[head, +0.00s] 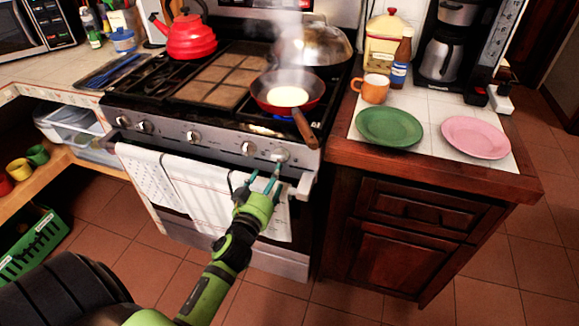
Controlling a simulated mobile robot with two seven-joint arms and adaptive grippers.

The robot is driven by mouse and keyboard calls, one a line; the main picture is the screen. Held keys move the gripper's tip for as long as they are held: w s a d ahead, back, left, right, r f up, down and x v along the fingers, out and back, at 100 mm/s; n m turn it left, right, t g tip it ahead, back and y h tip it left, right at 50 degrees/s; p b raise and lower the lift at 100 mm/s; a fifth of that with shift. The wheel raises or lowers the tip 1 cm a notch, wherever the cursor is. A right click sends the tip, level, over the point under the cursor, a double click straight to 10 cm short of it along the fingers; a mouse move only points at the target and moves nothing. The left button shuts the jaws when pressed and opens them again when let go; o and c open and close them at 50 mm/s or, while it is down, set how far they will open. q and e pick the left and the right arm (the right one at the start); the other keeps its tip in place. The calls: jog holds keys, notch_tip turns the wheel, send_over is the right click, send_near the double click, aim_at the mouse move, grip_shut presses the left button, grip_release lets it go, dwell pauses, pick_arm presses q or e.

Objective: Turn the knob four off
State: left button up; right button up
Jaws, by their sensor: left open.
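A row of round metal knobs runs along the stove's front panel (215,141). The rightmost knob (280,155) and the knob to its left (248,148) are nearest to my gripper. I see no labels telling which is knob four. My left gripper (266,171) is open and empty, with its fingers pointing up just below the rightmost knob. I cannot tell if a fingertip touches it. A red pan (264,104) with something pale in it steams on the right front burner, with a blue flame (284,116) under it. My right gripper is not in view.
White towels (200,190) hang on the oven handle behind my left gripper. The pan's wooden handle (305,128) juts over the front edge. A red kettle (188,38) sits at the back left. Green (389,127) and pink (475,137) plates and an orange mug (374,89) stand on the right counter.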

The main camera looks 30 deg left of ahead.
aim_at(279, 159)
pick_arm(q)
jog(key=x, duration=0.3)
jog(key=shift+w+a+r, duration=0.15)
jog(key=shift+w+a, duration=0.05)
jog(key=shift+a, duration=0.15)
jog(key=x, duration=0.3)
jog(key=shift+w+d, duration=0.1)
jog(key=shift+w+p, duration=0.2)
jog(key=shift+p, duration=0.1)
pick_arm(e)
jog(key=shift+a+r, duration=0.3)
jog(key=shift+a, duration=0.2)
